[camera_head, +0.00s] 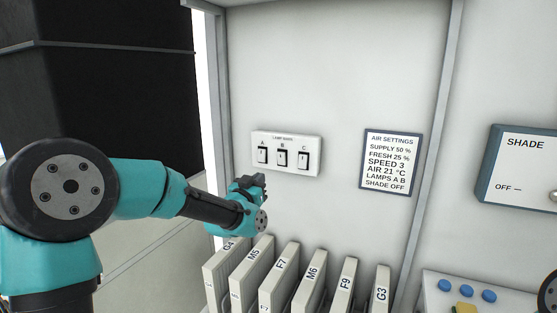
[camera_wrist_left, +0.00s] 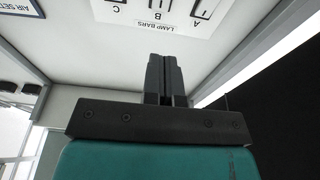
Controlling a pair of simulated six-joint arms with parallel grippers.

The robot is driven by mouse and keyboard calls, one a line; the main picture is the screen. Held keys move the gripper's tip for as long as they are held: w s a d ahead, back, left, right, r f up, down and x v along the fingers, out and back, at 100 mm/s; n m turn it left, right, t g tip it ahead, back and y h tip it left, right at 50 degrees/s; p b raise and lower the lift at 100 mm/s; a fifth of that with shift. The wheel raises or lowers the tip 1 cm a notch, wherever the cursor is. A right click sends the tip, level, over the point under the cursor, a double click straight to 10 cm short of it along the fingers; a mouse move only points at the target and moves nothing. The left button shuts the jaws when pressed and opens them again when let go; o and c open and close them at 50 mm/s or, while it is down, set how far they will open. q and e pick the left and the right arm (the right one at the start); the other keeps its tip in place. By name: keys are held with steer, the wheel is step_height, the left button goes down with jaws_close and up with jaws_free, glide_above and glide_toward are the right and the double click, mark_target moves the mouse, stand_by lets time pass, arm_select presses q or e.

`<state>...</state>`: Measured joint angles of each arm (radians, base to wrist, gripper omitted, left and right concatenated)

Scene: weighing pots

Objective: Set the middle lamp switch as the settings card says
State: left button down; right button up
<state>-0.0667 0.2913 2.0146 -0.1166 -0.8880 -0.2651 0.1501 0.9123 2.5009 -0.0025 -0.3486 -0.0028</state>
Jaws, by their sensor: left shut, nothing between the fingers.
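A white lamp switch panel (camera_head: 286,140) on the back wall has three rocker switches, A, B and C. The middle lamp switch (camera_head: 282,158) is labelled B; which way it is tipped is too small to tell. The settings card (camera_head: 391,164), right of the panel, reads "LAMPS A B". My left gripper (camera_head: 257,180) is shut and empty, just below the panel's left part and apart from the switches. In the left wrist view the shut fingers (camera_wrist_left: 165,68) point toward the panel (camera_wrist_left: 170,12), which appears upside down and is cut off at the top. My right gripper is out of view.
Several labelled upright filter slabs (camera_head: 313,275) stand in a row below my left gripper. A SHADE box (camera_head: 525,165) is on the right wall, above a panel with blue buttons (camera_head: 468,290). A grey post (camera_head: 435,110) stands between card and box. The wall around the switches is clear.

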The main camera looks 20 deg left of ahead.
mark_target(280, 155)
arm_select(q)
steer(key=shift+w, duration=0.1)
steer(key=x, duration=1.3)
steer(key=shift+w+r, duration=0.1)
steer(key=shift+w, duration=0.3)
steer(key=shift+a, duration=0.15)
